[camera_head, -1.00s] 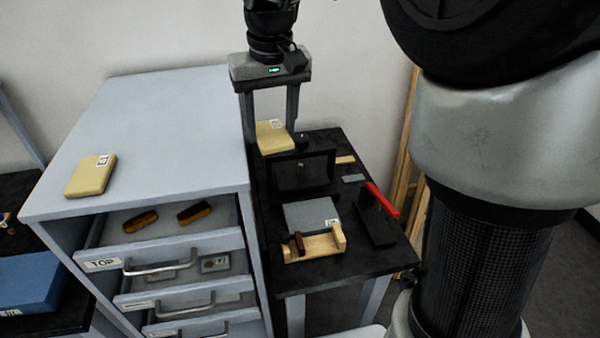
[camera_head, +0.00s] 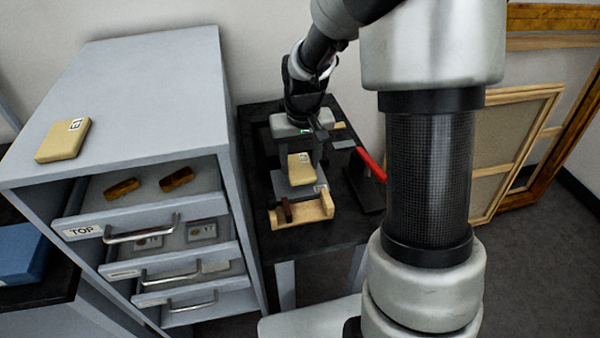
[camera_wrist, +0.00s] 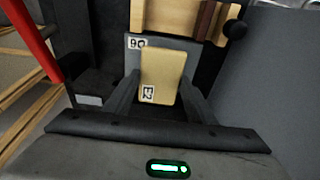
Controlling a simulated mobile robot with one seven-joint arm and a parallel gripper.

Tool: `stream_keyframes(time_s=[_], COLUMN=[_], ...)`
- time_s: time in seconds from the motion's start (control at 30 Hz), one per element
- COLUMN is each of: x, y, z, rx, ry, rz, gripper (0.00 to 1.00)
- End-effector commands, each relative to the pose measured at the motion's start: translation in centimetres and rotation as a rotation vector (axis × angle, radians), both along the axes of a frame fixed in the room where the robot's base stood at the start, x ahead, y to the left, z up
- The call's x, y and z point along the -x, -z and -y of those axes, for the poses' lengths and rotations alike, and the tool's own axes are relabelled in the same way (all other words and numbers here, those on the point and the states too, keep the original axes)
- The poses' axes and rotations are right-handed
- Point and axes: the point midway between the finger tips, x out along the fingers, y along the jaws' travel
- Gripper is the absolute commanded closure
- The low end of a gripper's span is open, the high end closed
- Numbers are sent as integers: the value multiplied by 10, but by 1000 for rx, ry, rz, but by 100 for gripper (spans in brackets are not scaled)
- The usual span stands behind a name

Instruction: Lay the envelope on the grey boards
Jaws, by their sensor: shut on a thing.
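My gripper (camera_head: 300,160) is shut on a tan envelope (camera_head: 301,170) with a small white label. The envelope also shows between the fingers in the wrist view (camera_wrist: 163,72). The grey boards (camera_head: 290,191) lie on the black table, and they show behind the envelope in the wrist view (camera_wrist: 185,50). The envelope covers part of the boards in both views. I cannot tell whether it touches them. A second tan envelope (camera_head: 62,141), also labelled, lies on top of the grey cabinet at the left.
A wooden holder (camera_head: 302,211) with a dark red-brown piece stands at the boards' near edge. A red-handled tool (camera_head: 371,164) and a black plate lie to the right.

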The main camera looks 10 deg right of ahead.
Motion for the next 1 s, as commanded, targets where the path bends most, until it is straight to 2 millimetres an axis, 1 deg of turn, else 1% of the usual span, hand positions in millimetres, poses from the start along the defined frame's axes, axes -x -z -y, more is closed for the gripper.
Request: stream_keyframes(time_s=[0.2,0.27,0.5,0.63,0.67,0.7,0.77,1.0], x=[1,1,0,0,0,0,0,0], y=[29,35,36,40,40,39,39,39], z=[0,0,0,0,0,0,0,0], rx=[0,0,0,0,0,0,0,0], ry=[0,0,0,0,0,0,0,-1], rz=[-5,-3,-1,-1,-1,-1,-1,-1], gripper=[70,70,70,70,48,41,31,31])
